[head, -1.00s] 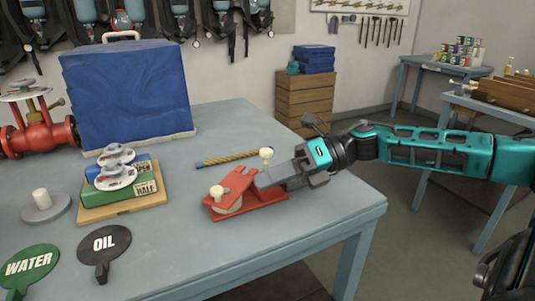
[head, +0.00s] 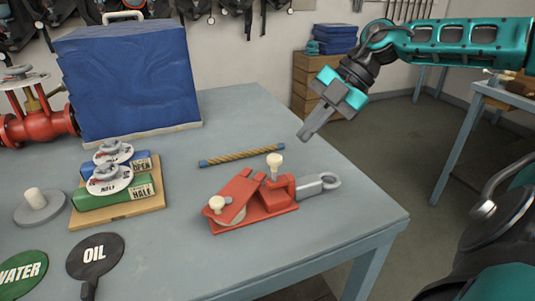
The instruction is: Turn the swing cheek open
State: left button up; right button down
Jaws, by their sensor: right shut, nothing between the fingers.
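The red block (head: 258,211) lies on the table, with a pale wheel partly showing under its upper plate. The swing cheek appears to be that red upper plate (head: 236,197), lying slantwise over the base. One cream knob (head: 217,204) stands at its left end and another cream knob (head: 274,162) stands at the right of the block. A grey eye (head: 318,184) sticks out to the right. My right gripper (head: 303,137) is shut and empty, raised above and behind the block, clear of it. My left gripper is out of view.
A rope piece with blue ends (head: 241,155) lies behind the block. A blue covered box (head: 130,80) stands behind. The table's right edge is clear.

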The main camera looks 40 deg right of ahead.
jog(key=shift+m, duration=0.3)
jog(key=x, duration=0.7)
jog(key=shift+f+b, duration=0.3)
jog(key=shift+f, duration=0.05)
jog(key=shift+w+a+f+b, duration=0.15)
jog(key=shift+a+f+b, duration=0.05)
jog(key=shift+f+b, duration=0.15)
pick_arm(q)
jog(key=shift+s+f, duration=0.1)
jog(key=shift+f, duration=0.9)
pick_arm(e)
jog(key=shift+w+a+f, duration=0.2)
jog(key=shift+a+f, duration=0.15)
jog(key=shift+f, duration=0.05)
pick_arm(q)
jog(key=shift+b, duration=0.35)
